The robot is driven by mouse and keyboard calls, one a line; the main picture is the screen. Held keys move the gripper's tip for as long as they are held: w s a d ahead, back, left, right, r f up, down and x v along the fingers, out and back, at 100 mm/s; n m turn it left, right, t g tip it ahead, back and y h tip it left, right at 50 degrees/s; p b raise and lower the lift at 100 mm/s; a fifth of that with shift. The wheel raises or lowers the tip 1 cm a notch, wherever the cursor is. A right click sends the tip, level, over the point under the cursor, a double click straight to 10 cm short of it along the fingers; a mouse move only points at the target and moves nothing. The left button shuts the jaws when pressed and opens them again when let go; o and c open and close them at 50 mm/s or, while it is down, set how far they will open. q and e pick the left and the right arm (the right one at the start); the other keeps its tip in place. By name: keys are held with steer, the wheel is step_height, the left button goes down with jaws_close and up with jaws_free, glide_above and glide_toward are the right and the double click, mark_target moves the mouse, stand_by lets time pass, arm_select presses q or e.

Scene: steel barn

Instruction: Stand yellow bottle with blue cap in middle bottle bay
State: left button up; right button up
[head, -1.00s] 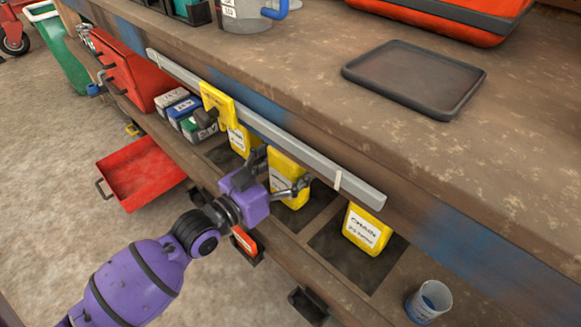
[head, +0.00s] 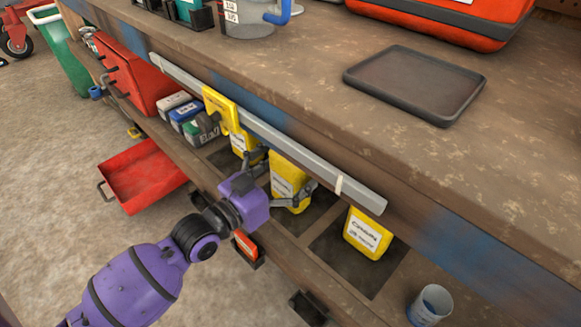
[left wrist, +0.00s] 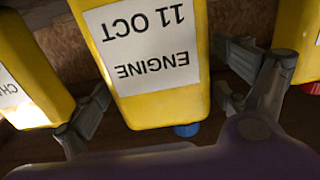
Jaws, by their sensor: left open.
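The yellow bottle with the blue cap (left wrist: 158,60) has a white label reading ENGINE 11 OCT, upside down in the left wrist view. Its blue cap (left wrist: 187,130) shows at the lower edge there. In the head view this bottle (head: 286,182) stands in the middle bottle bay (head: 300,216), seemingly upright. My left gripper (head: 287,176) is open, with one finger on each side of the bottle. Finger contact cannot be told. My right gripper is not in view.
A yellow CHAIN bottle (head: 367,233) stands in the bay to the right. Another yellow bottle (head: 243,143) stands to the left, close by. The grey rail (head: 270,135) and bench top overhang the bays. A blue-lined cup (head: 430,305) stands at the right.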

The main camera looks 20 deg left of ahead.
arm_select(q)
steer(key=p+v, duration=0.2)
steer(key=v, duration=0.9)
steer(key=shift+s+p, duration=0.35)
